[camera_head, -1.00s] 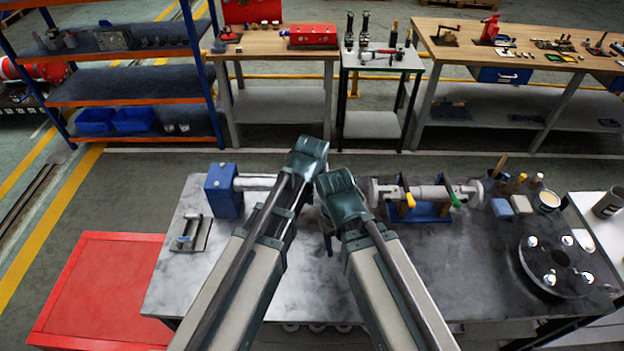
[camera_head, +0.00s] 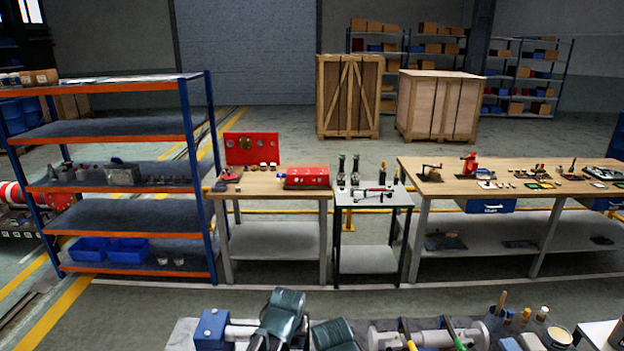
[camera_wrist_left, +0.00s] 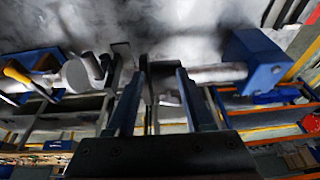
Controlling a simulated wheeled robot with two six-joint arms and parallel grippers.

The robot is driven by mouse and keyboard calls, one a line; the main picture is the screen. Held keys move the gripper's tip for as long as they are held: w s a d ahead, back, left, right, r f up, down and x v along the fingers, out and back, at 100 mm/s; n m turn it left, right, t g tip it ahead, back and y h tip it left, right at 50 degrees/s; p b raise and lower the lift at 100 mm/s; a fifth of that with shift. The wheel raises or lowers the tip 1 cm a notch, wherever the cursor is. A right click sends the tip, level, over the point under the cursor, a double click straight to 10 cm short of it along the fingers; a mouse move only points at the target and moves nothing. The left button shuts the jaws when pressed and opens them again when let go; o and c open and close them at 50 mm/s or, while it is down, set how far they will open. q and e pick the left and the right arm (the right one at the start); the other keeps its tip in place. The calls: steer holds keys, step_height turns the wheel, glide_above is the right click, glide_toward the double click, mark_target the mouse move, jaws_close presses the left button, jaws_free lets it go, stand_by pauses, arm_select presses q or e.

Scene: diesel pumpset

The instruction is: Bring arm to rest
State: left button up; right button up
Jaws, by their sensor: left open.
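My left gripper (camera_wrist_left: 155,85) shows in the left wrist view with its two fingers apart and nothing clearly held between them. The bench's grey top fills the upper part of that view. In the head view a teal part of my left arm (camera_head: 280,316) stands at the bottom middle, in front of the bench. A part of my right arm (camera_head: 335,335) stands just right of it. The jaws are hard to make out in the head view, and my right gripper does not show.
A blue block (camera_head: 212,328) with a silver rod is left of my arms; it also shows in the wrist view (camera_wrist_left: 254,60). A silver cylinder (camera_head: 430,338) lies right of them. Shelving (camera_head: 130,130) and work tables (camera_head: 275,187) stand beyond a clear floor strip.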

arm_select(q)
steer(key=s+a+f+g, duration=0.1)
steer(key=s+a+g, duration=0.2)
steer(key=s+a, duration=0.8)
steer(key=s+d+f+m+y+b, duration=0.1)
steer(key=s+d+f+m+b, duration=0.2)
steer(key=d+f+b, duration=0.7)
steer(key=shift+s+d+f+m+g, duration=0.2)
steer(key=shift+s+d+m+g, duration=0.15)
steer(key=shift+s, duration=0.45)
stand_by(1.2)
